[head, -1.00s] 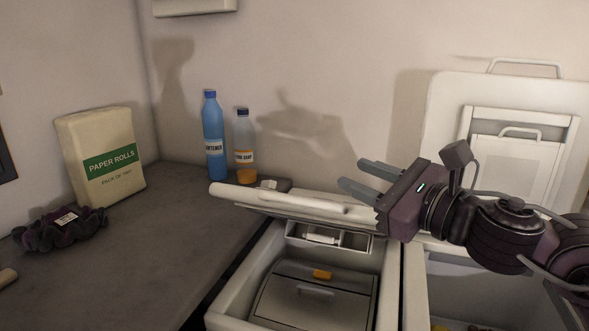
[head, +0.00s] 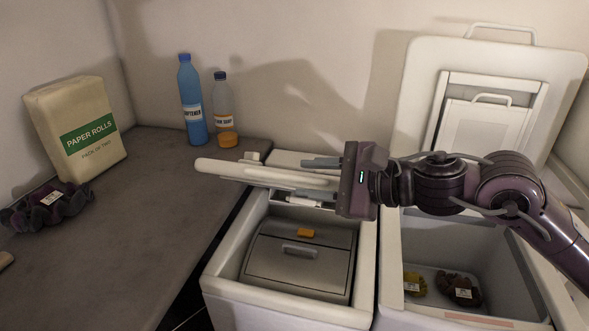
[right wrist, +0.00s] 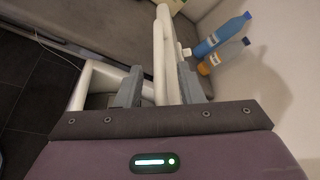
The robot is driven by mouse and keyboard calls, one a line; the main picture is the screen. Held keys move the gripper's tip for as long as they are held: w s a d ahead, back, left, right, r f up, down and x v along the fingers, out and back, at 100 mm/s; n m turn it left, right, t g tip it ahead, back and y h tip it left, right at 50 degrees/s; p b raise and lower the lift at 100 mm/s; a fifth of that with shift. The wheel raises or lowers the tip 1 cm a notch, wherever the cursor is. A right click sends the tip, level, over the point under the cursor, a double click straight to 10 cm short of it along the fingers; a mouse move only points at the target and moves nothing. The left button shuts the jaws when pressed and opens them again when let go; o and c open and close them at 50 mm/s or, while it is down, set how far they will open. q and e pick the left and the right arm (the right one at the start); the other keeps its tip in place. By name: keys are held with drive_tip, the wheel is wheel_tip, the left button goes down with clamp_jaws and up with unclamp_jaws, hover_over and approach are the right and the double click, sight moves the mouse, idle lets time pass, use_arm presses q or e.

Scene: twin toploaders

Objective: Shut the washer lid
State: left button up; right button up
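The left toploader (head: 215,276) has a closed grey drum flap (head: 298,270) with an orange catch. Its white lid (head: 255,175) is part raised above the opening and seen nearly edge-on. My right gripper (head: 318,178) is at the right end of this lid, fingers pointing left, one above and one below the lid edge. In the right wrist view, the lid (right wrist: 160,50) runs between the two spread fingers (right wrist: 158,88); firm contact on both sides is not clear. My left gripper is not in view.
The right toploader (head: 440,318) stands alongside, its lid (head: 415,105) upright against the wall, clothes (head: 458,290) in its tub. A counter (head: 150,220) at left holds paper rolls (head: 80,130), a dark cloth (head: 45,207), a blue softener bottle (head: 192,105) and an orange-bottomed bottle (head: 225,115).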

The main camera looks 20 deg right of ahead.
sight(304, 179)
drive_tip(key=shift+p+x, duration=0.7)
drive_tip(key=shift+x, duration=0.45)
drive_tip(key=shift+p+x, duration=0.3)
drive_tip(key=shift+x, duration=0.5)
clamp_jaws()
